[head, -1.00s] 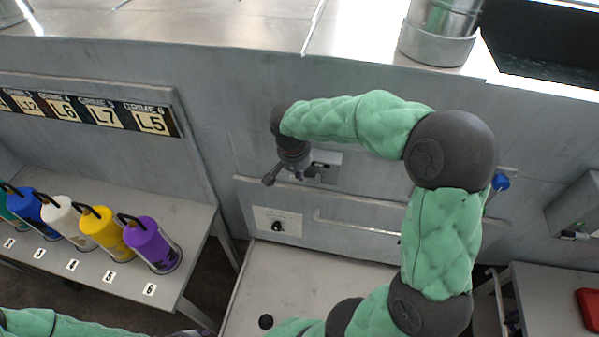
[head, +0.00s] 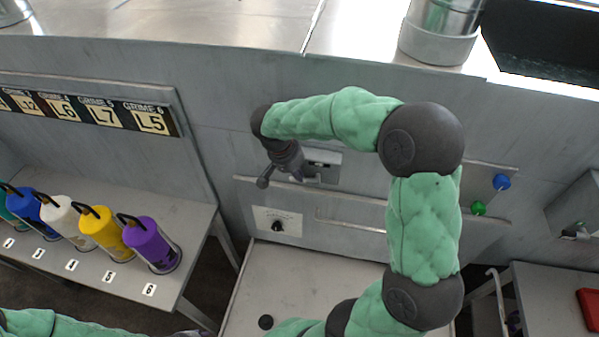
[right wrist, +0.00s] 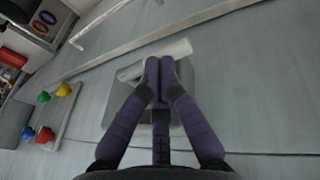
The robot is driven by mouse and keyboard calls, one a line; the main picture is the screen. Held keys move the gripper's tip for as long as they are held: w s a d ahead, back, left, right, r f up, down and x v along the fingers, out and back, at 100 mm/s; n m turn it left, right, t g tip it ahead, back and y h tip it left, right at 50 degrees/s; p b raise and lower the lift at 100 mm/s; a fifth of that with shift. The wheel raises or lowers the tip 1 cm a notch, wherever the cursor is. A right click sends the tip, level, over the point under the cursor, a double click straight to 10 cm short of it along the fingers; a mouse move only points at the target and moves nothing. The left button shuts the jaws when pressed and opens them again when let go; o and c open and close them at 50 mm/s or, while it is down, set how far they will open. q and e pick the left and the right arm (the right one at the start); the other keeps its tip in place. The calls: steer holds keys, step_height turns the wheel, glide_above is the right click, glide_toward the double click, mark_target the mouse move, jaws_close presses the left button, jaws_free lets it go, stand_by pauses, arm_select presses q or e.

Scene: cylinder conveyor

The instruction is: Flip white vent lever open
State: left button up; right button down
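The white vent lever (right wrist: 178,49) lies across a grey mounting plate (right wrist: 118,108) on the wall in the right wrist view. In the head view the plate (head: 326,163) shows just right of my right gripper (head: 298,174). In the right wrist view my right gripper (right wrist: 159,68) has its purple fingertips together, at the lever's near side. The tips overlap the middle of the lever in the picture; I cannot tell whether they touch it. Nothing is seen between the fingers. My left arm enters at the bottom left of the head view, its gripper mostly out of frame.
A handrail (head: 350,226) and a dial panel (head: 277,221) are below the plate. Blue (head: 501,181) and green (head: 478,208) knobs are to the right. Several coloured cylinders, including a purple one (head: 150,244), stand on a shelf at left.

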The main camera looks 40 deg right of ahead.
mark_target(294, 181)
steer(key=shift+w+a+f+g+h+b, duration=0.15)
steer(key=shift+f+g+h, duration=0.35)
steer(key=shift+g, duration=0.1)
steer(key=shift+w+a+f+g+h+b, duration=0.1)
steer(key=shift+f+g+h+b, duration=0.05)
steer(key=shift+f+g+h, duration=0.4)
steer(key=shift+f+n+g+h+b, duration=0.35)
steer(key=shift+f+g+h, duration=0.15)
steer(key=shift+g, duration=0.25)
steer(key=shift+d+f+b, duration=0.1)
steer(key=shift+f+b, duration=0.25)
steer(key=shift+b, duration=0.05)
steer(key=shift+s+f+b, duration=0.2)
steer(key=shift+f+b, duration=0.25)
steer(key=shift+f, duration=0.05)
steer(key=shift+s+d+f+g+h+b, duration=0.3)
steer(key=shift+s+d+f+h+b, duration=0.1)
steer(key=shift+f+b, duration=0.3)
steer(key=shift+s+d+f+g+h+b, duration=0.25)
steer(key=shift+s+d+f+g+b, duration=0.1)
steer(key=shift+f+b, duration=0.35)
steer(key=shift+r, duration=0.1)
